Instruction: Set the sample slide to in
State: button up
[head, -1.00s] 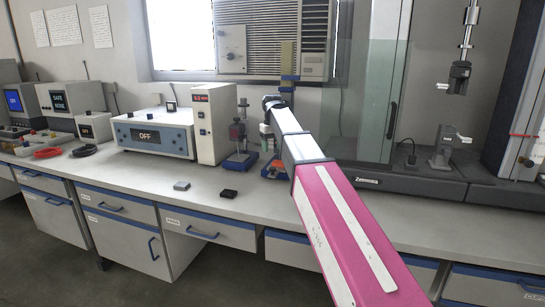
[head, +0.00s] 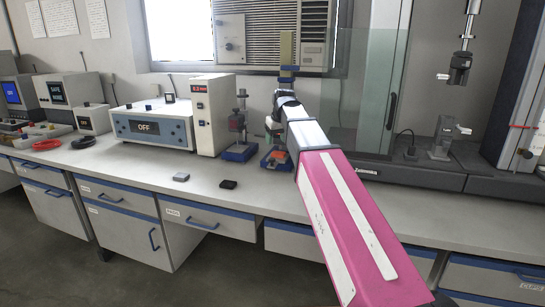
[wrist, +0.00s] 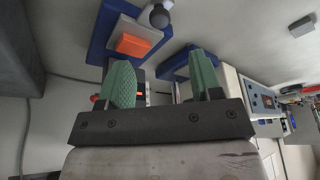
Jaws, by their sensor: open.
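What I take to be the sample slide is an orange block (wrist: 133,45) on a pale plate over a blue base (wrist: 100,38) in the wrist view. A dark round knob (wrist: 159,16) stands beside it. In the head view the orange part (head: 278,156) and its blue base (head: 267,164) show low behind my arm, partly hidden. My gripper (wrist: 161,80) has two green fingers, spread apart with nothing held between them. The orange block appears beyond the fingertips; I cannot tell the exact gap.
A second stand with a blue base (head: 240,152) is close on the left, beside a tall white meter (head: 212,115) and a box reading OFF (head: 152,130). A grey block (head: 181,177) and a black block (head: 228,184) lie on the bench front. A testing machine (head: 410,172) is at right.

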aim_at(272, 159)
jog(key=shift+t, duration=0.4)
jog(key=x, duration=1)
jog(key=shift+s+f, duration=0.25)
jog(key=shift+f, duration=0.1)
grip_shut()
jog(key=w, duration=0.2)
jog(key=w+d, duration=0.1)
jog(key=shift+w+d, duration=0.1)
jog(key=shift+w, duration=0.3)
grip_release()
jog(key=shift+d, duration=0.1)
